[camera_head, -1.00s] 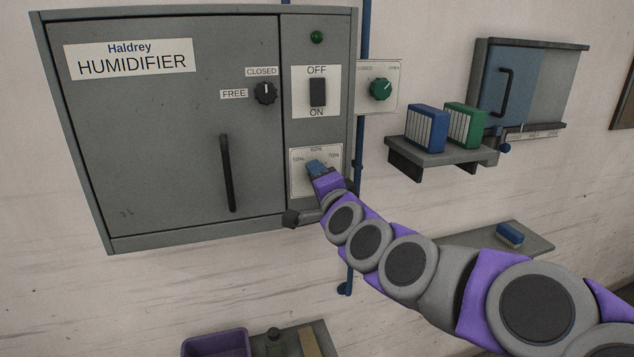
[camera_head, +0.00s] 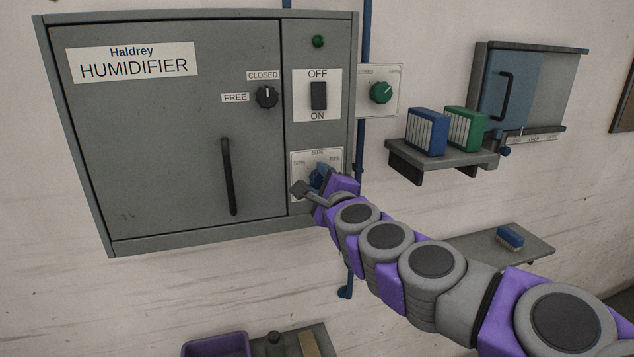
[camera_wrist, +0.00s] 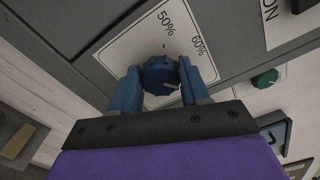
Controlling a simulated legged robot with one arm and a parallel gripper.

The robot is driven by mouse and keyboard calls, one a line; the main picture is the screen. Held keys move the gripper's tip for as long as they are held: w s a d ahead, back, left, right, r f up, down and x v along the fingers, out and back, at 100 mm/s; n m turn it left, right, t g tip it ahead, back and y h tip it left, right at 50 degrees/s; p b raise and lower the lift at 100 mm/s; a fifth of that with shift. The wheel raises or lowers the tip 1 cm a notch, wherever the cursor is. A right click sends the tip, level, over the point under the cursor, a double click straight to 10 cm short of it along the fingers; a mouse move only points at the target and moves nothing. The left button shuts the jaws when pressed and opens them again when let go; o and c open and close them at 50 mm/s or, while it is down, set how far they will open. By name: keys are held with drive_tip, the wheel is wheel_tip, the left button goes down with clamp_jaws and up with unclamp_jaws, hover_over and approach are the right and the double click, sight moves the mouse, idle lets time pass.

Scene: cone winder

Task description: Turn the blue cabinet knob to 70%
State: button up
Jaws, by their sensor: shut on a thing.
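The blue cabinet knob (camera_wrist: 160,75) sits on a white dial plate (camera_wrist: 135,43) in the wrist view, which shows 50% and 60% marks. In the head view the knob (camera_head: 317,178) is partly covered by my gripper (camera_head: 325,188). My gripper (camera_wrist: 160,85) is shut on the knob, with one blue finger on each side of it. A pale line shows on the knob's face, but its exact scale reading is unclear. In the head view the 70% label shows to the upper right of the knob.
The grey humidifier cabinet (camera_head: 170,130) has a black handle (camera_head: 228,176), a black FREE/CLOSED knob (camera_head: 266,97) and an ON/OFF switch (camera_head: 318,96). A green knob (camera_head: 381,92) is right of the cabinet. A shelf (camera_head: 440,156) holds blue and green boxes.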

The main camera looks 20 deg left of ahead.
drive_tip(key=shift+f, duration=0.3)
drive_tip(key=o, duration=0.7)
drive_tip(key=shift+c, duration=0.2)
drive_tip(key=o, duration=0.4)
drive_tip(key=shift+w+r, duration=0.1)
drive_tip(key=shift+w, duration=0.05)
drive_tip(key=shift+r, duration=0.1)
drive_tip(key=b+v, duration=0.1)
drive_tip(key=v, duration=1.6)
drive_tip(key=shift+b, duration=0.3)
drive_tip(key=shift+d, duration=0.1)
